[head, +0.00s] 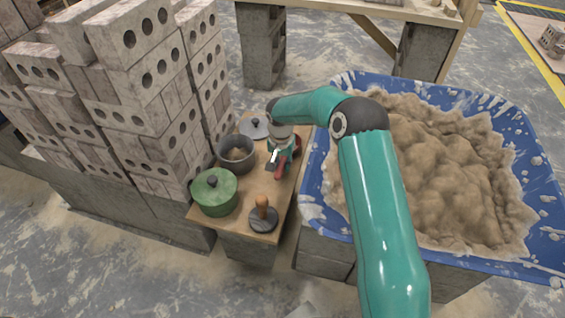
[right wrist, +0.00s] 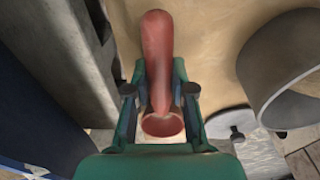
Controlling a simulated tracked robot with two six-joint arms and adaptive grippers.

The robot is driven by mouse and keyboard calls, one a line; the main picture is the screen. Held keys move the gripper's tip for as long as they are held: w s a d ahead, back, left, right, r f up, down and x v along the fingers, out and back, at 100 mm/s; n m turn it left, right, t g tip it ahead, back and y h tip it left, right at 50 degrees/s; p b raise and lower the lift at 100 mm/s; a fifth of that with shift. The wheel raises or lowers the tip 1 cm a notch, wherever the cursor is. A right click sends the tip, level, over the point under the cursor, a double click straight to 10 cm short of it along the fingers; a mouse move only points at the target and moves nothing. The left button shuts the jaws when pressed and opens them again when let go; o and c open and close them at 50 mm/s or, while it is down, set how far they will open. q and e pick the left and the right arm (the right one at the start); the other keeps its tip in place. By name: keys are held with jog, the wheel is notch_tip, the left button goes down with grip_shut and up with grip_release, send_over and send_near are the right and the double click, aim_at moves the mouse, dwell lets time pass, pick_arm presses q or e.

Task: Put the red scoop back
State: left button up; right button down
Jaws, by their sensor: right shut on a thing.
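The red scoop shows in the head view (head: 281,171) at the right edge of a small wooden board, partly hidden by my gripper. In the right wrist view the scoop (right wrist: 158,45) lies between my fingers, its long red part pointing up the picture and a round red rim near the palm. My right gripper (head: 274,158) is shut on the scoop, and its fingers (right wrist: 160,92) flank it on both sides. I cannot tell whether the scoop touches the board. My left gripper is in neither view.
The wooden board (head: 240,220) holds a green lidded pot (head: 214,193), an open grey pot (head: 236,153), a grey lid (head: 254,127) and a wooden-handled tool (head: 263,215). A blue tub (head: 532,190) of sandy mortar stands right; stacked bricks (head: 140,90) stand left.

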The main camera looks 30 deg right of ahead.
jog(key=shift+f+b, duration=0.3)
jog(key=c, duration=0.9)
grip_release()
